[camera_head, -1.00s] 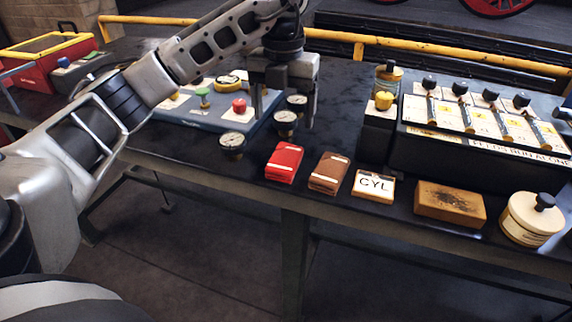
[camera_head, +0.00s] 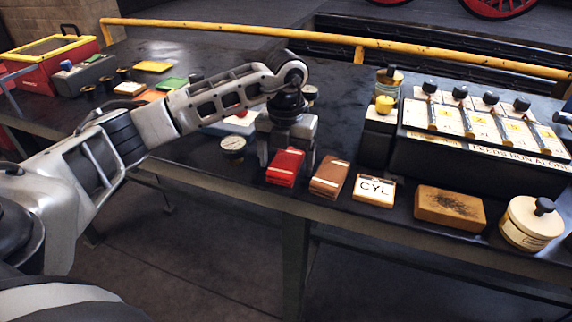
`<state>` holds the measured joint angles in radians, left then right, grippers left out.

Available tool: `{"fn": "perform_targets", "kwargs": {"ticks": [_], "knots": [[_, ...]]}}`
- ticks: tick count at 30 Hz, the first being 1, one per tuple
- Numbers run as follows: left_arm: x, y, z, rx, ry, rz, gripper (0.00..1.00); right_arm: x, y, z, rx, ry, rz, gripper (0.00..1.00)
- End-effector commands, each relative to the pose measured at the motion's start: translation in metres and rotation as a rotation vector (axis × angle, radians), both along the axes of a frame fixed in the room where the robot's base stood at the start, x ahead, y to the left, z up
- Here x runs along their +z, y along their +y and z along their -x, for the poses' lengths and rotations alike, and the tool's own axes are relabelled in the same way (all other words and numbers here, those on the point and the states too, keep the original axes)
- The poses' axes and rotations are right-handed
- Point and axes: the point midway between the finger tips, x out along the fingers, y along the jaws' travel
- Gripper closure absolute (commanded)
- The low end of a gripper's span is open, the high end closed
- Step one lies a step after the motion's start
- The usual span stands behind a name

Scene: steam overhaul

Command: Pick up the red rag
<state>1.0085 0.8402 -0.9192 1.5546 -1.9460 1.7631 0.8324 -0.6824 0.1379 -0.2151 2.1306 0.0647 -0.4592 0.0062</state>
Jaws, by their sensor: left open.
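The red rag (camera_head: 285,168) is a small folded cloth with a pale label band, lying near the front edge of the dark workbench. My left gripper (camera_head: 285,158) points down at the rag, with its fingers apart, one to the rag's left and one toward its right and behind. The rag rests on the bench, and I cannot tell whether the fingers touch it. My right gripper is not in view.
A brown rag (camera_head: 330,178) lies close to the right of the red one. Further right are a CYL card (camera_head: 374,190), a brown block (camera_head: 449,207) and a round tin (camera_head: 531,224). A gauge (camera_head: 232,147) stands left. A lever box (camera_head: 480,150) stands behind.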

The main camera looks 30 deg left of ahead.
Motion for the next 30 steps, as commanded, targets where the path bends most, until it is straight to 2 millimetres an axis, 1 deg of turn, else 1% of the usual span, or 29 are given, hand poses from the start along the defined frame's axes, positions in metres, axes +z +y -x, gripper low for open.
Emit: {"fn": "perform_targets", "kwargs": {"ticks": [2,3,5,6,7,8,16,20,23,26,29,30], "knots": [[0.0,0.0,0.0,0.0,0.0,0.0,0.2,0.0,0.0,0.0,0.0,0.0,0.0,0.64],[0.0,0.0,0.0,0.0,0.0,0.0,0.31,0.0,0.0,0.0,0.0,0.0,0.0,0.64],[0.0,0.0,0.0,0.0,0.0,0.0,0.48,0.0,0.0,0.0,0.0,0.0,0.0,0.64],[0.0,0.0,0.0,0.0,0.0,0.0,0.59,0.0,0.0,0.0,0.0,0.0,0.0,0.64],[0.0,0.0,0.0,0.0,0.001,0.0,0.67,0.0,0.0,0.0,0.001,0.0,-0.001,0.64],[0.0,0.0,0.0,0.0,0.001,0.0,0.69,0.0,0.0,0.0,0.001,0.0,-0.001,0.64],[0.001,0.0,0.0,0.0,0.0,0.0,0.69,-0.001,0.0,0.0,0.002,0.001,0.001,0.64],[0.006,0.0,0.0,0.0,-0.001,0.001,0.69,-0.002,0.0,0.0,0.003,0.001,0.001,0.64],[0.015,0.0,-0.001,-0.001,-0.003,0.001,0.69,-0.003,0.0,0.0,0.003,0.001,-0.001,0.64],[0.031,0.0,-0.001,-0.001,-0.005,0.001,0.69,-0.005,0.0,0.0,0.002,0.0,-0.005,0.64],[0.049,-0.01,0.011,-0.005,-0.004,0.0,0.69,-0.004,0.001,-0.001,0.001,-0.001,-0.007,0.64],[0.058,-0.015,0.016,-0.006,-0.005,0.001,0.69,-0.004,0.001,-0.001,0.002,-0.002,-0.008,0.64]]}}
